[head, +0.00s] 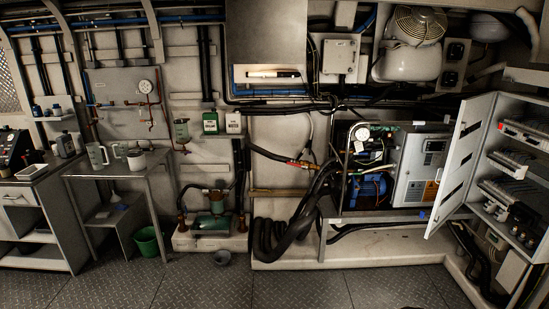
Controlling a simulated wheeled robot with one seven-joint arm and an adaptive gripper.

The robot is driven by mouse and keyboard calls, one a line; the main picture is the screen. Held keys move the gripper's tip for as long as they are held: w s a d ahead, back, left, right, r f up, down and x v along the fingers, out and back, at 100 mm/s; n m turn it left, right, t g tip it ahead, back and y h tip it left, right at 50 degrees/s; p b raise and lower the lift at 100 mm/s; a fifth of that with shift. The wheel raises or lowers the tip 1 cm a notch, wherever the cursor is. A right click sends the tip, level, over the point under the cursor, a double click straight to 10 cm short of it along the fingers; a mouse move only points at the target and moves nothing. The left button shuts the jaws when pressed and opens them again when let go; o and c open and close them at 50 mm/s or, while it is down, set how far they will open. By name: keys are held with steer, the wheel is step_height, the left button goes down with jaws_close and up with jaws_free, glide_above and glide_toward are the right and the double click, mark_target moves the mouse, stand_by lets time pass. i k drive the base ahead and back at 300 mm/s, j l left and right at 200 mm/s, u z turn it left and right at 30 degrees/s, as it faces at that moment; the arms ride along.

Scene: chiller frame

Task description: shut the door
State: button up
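A pale grey metal door (458,168) with dark slots stands open at the right in the head view. It appears to belong to the electrical cabinet (541,103), whose inside is exposed. Rows of breakers (515,160) and wiring show within the cabinet. The door stands at the cabinet's left side and angles out from it. The cabinet runs out of the picture on the right. My gripper is not in view.
The chiller unit (419,168) stands on a frame just left of the door. Thick black hoses (290,225) hang beside it. A metal table (118,170) and a green bucket (147,241) are at the left. The plate floor (290,288) in front is mostly clear.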

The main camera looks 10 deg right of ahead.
mark_target(474, 110)
steer(key=i+j+z, duration=0.1)
steer(key=i+z, duration=0.4)
steer(key=i+j+z, duration=0.25)
steer(key=z, duration=0.2)
steer(key=i+j+z, duration=0.3)
steer(key=z, duration=0.2)
steer(key=i+j+z, duration=0.25)
steer(key=j+z, duration=0.2)
steer(key=j, duration=0.15)
